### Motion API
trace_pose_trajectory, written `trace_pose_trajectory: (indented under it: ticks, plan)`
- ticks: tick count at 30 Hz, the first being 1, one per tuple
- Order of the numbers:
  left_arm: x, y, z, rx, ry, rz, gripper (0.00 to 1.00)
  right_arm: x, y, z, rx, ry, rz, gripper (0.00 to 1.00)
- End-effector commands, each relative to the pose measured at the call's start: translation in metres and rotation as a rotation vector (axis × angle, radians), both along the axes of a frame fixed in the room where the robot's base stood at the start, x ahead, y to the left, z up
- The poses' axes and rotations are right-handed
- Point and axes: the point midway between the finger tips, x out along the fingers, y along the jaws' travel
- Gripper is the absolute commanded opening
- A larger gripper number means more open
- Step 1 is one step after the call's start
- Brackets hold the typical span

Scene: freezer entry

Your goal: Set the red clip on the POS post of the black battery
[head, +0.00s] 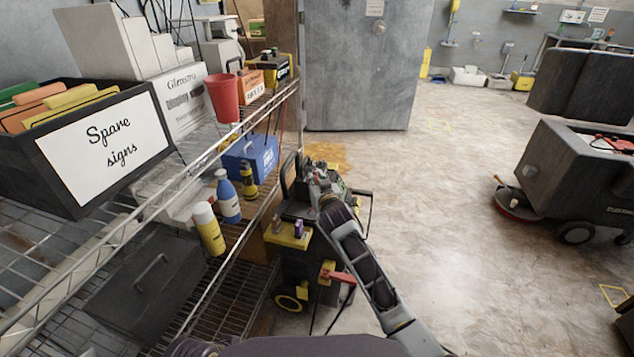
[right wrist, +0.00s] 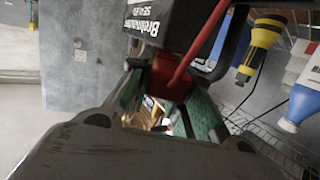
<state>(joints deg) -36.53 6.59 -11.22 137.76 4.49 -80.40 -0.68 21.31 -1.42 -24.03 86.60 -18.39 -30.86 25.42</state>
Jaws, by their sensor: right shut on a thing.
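My right gripper (head: 323,186) is over the top of a black wheeled unit. In the right wrist view its green-padded fingers (right wrist: 165,100) are shut on a red part, which I take to be the red clip (right wrist: 172,76). A black box with white lettering (right wrist: 155,22) is right beside the clip; I cannot tell whether they touch. I cannot tell whether this box is the black battery, and no POS mark is readable. In the head view the fingers and arm hide the held clip. My left gripper is not in view.
The black wheeled unit (head: 302,262) has a yellow ledge and a red-handled piece (head: 338,276) on its side. A wire shelf with a blue toolbox (head: 250,156), bottles and a sign bin stands close at left. A floor scrubber (head: 590,180) is at right. Open floor lies between.

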Motion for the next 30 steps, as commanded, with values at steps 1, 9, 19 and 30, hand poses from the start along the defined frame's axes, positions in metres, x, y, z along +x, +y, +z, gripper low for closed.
trace_pose_trajectory:
  ticks: [1, 9, 19, 30]
  plan:
    - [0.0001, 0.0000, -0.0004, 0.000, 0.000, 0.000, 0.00, 0.0000, 0.0001, -0.0003, 0.000, -0.001, 0.000, 0.00]
    - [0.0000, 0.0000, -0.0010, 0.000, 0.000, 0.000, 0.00, 0.0001, 0.0001, -0.0021, 0.000, -0.002, 0.000, 0.32]
    - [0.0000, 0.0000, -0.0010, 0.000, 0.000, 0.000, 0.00, 0.0000, 0.0002, -0.0023, 0.000, -0.001, 0.000, 0.45]
    - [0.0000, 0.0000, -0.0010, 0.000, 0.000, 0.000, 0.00, -0.0063, -0.0011, -0.0014, 0.000, -0.001, 0.000, 0.45]
